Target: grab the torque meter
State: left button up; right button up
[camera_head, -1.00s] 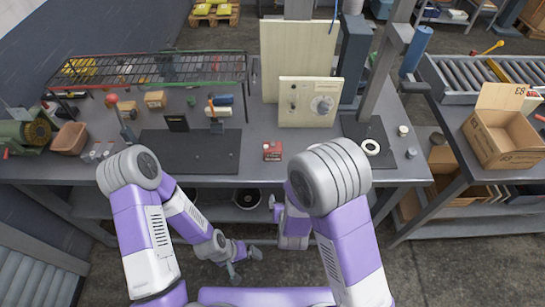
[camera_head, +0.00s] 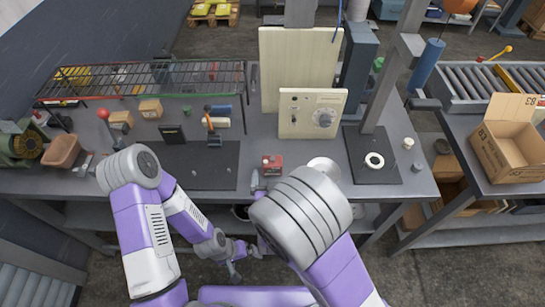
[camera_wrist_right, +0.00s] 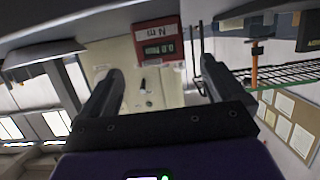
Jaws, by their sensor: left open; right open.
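The torque meter is a small red box (camera_head: 272,164) on the workbench, right of the dark mat. In the right wrist view the meter (camera_wrist_right: 158,38) shows a display and "N m" lettering, appearing upside down, beyond and between the fingertips. My right gripper (camera_wrist_right: 161,66) is open, with nothing between its fingers. In the head view the right gripper (camera_head: 257,182) is at the bench's front edge, just in front and left of the meter, partly hidden by my forearm. My left gripper (camera_head: 234,266) is open and empty, low in front of the bench.
A beige panel box (camera_head: 311,113) stands behind the meter. A white disc (camera_head: 323,167) lies to its right. The dark mat (camera_head: 205,178) is mostly clear. A wire rack (camera_head: 140,78) spans the bench's back left. A cardboard box (camera_head: 508,150) sits at right.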

aim_at(273, 168)
jog(key=x, duration=0.7)
jog(key=shift+a+f+b, duration=0.1)
jog(key=shift+f+b, duration=0.05)
jog(key=shift+b, duration=0.2)
jog(key=shift+c, duration=0.2)
jog(key=c, duration=1.2)
